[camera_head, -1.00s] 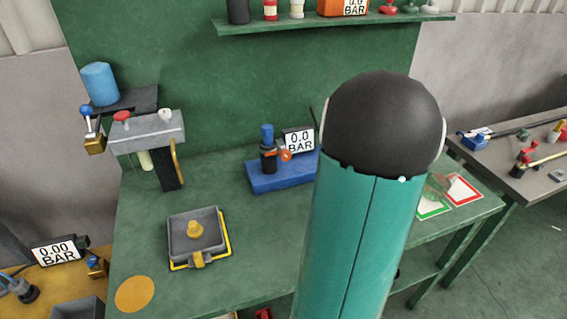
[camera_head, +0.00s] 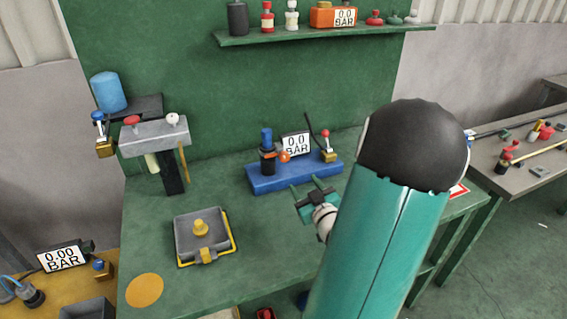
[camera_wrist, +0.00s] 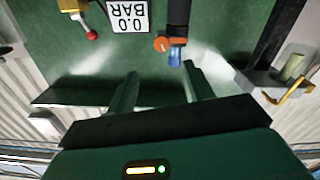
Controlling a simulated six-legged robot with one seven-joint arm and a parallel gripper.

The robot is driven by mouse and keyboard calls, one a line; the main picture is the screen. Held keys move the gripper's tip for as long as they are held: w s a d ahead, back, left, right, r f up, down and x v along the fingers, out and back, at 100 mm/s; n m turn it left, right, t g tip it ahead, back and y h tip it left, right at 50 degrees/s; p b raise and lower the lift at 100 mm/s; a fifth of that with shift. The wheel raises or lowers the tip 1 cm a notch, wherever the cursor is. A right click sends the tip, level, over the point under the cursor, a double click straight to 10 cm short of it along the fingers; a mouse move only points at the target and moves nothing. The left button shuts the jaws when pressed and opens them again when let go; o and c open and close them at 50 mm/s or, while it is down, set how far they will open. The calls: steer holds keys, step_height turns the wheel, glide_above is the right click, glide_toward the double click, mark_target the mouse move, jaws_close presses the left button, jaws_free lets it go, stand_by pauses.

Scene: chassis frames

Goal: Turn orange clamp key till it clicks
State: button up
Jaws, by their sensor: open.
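The orange clamp key (camera_head: 284,156) sticks out at the side of a black upright clamp body with a blue top (camera_head: 267,135), on a blue base (camera_head: 294,174) on the green bench. A gauge reading 0.0 BAR (camera_head: 296,144) stands behind the base. My gripper (camera_head: 307,188) is open and empty, in front of and right of the key, apart from it. In the wrist view, upside down, the orange key (camera_wrist: 161,43) and the gauge (camera_wrist: 129,16) appear beyond my open fingers (camera_wrist: 160,88).
A red-knobbed lever (camera_head: 326,148) stands at the base's right end. A grey tray with a yellow knob (camera_head: 202,236) sits front left. A grey block with red and white knobs (camera_head: 154,136) stands left. A shelf (camera_head: 325,36) runs above. The bench front centre is clear.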

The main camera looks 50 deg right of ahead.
mark_target(286, 158)
steer(key=x, duration=1.4)
steer(key=shift+a+r, duration=0.15)
steer(key=shift+r, duration=0.05)
steer(key=shift+c, duration=0.4)
steer(key=c, duration=0.9)
